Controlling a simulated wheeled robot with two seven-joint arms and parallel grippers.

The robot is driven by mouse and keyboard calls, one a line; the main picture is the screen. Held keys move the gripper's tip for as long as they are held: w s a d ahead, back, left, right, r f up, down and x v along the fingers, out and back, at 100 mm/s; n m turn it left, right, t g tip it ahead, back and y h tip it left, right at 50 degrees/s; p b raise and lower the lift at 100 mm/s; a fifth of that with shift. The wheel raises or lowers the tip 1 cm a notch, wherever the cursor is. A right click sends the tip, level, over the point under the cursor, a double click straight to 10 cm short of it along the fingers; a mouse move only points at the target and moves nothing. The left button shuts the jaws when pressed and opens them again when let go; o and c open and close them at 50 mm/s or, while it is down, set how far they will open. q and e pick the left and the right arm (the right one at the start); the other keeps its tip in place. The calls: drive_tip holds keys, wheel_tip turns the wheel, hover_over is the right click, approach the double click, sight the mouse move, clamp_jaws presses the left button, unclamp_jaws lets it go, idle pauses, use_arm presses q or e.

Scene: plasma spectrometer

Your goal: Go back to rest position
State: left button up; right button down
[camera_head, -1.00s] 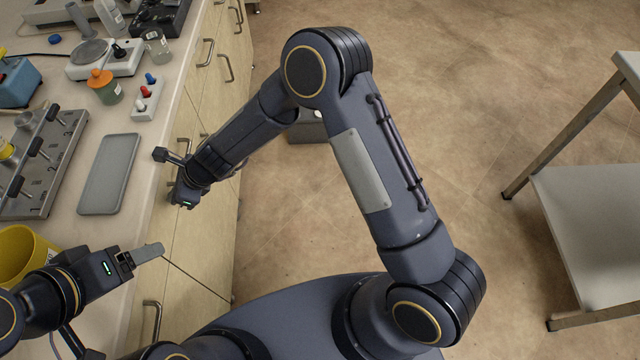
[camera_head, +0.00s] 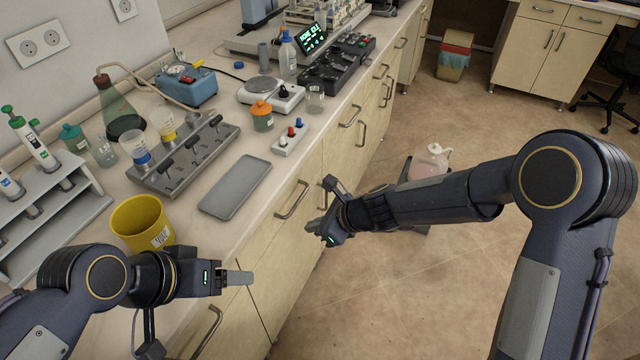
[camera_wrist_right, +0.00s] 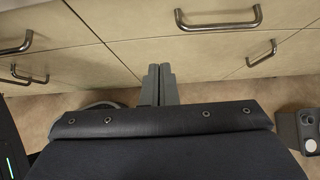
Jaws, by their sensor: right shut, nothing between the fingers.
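My right gripper (camera_head: 318,228) hangs in front of the cabinet drawers, just off the bench's front edge. In the right wrist view its two grey fingers (camera_wrist_right: 158,86) lie together with nothing between them, in front of the drawer faces. My left gripper (camera_head: 238,278) is at the lower left, over the front edge of the bench near the yellow bin (camera_head: 141,224). Its grey fingers point right and look side by side, seen edge-on. I cannot tell whether they are apart. I see nothing held in either gripper.
Drawer handles (camera_head: 292,200) stick out near my right gripper. On the bench are a grey tray (camera_head: 235,187), a metal rack (camera_head: 186,158), a switch box (camera_head: 290,138) and a pipette stand (camera_head: 48,215). A pink container (camera_head: 430,162) stands beyond my right arm.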

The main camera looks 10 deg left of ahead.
drive_tip(key=s+d+r+n+t, duration=0.1)
drive_tip(key=s+d+r+n, duration=0.2)
drive_tip(key=d+r+n, duration=0.3)
drive_tip(key=s+d+r+n+t, duration=0.1)
drive_tip(key=s+d+r+n, duration=0.15)
drive_tip(key=d+r, duration=0.6)
drive_tip(key=s+d+n+t+h, duration=0.1)
drive_tip(key=s+d+n+h, duration=0.3)
drive_tip(key=s+d+n, duration=0.7)
drive_tip(key=s+d, duration=0.4)
drive_tip(key=s, duration=0.2)
drive_tip(key=shift+d+h, duration=0.2)
drive_tip(key=shift+h, duration=0.2)
drive_tip(key=shift+s+f, duration=0.1)
